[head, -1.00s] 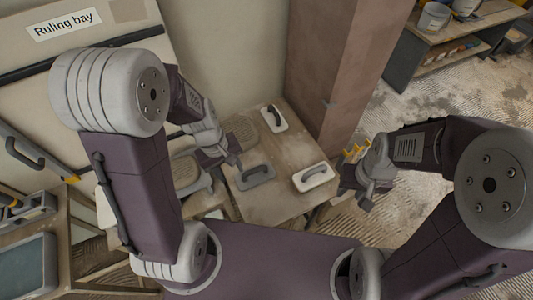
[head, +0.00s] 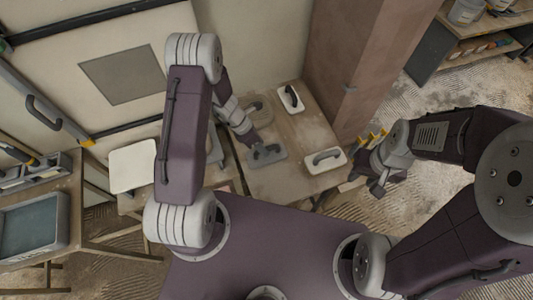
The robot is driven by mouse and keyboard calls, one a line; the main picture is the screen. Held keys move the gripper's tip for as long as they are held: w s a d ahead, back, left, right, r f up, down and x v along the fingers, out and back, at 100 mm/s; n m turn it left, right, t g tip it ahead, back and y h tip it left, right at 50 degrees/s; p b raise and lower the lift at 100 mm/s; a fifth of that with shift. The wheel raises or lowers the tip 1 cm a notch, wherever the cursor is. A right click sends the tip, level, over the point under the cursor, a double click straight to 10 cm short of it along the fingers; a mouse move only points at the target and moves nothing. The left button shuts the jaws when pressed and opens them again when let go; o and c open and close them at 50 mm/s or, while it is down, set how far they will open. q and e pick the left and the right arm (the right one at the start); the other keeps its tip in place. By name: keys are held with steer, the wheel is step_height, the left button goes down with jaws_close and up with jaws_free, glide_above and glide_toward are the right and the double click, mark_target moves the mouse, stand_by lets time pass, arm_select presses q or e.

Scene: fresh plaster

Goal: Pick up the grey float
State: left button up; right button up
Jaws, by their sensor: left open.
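The grey float (head: 276,154), a flat grey plate with a darker handle, lies on the wooden table. My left gripper (head: 256,148) is open right over its left part, by the handle. The gripper hides some of the float, and I cannot tell whether they touch. My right gripper (head: 377,186) hangs off the table's right side, away from the float. Its jaws are too small and dark to read.
On the table (head: 280,181) lie a white float (head: 325,160) to the right, another white float (head: 291,99) behind, and a tan float (head: 257,107). A pale board (head: 133,166) is at the left.

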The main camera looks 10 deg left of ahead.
arm_select(q)
steer(key=x, duration=0.3)
steer(key=shift+f, duration=0.1)
steer(key=shift+w+d+f, duration=0.1)
steer(key=shift+w+f, duration=0.05)
steer(key=shift+f, duration=0.1)
steer(key=c, duration=0.4)
jaws_close()
steer(key=shift+r, duration=0.1)
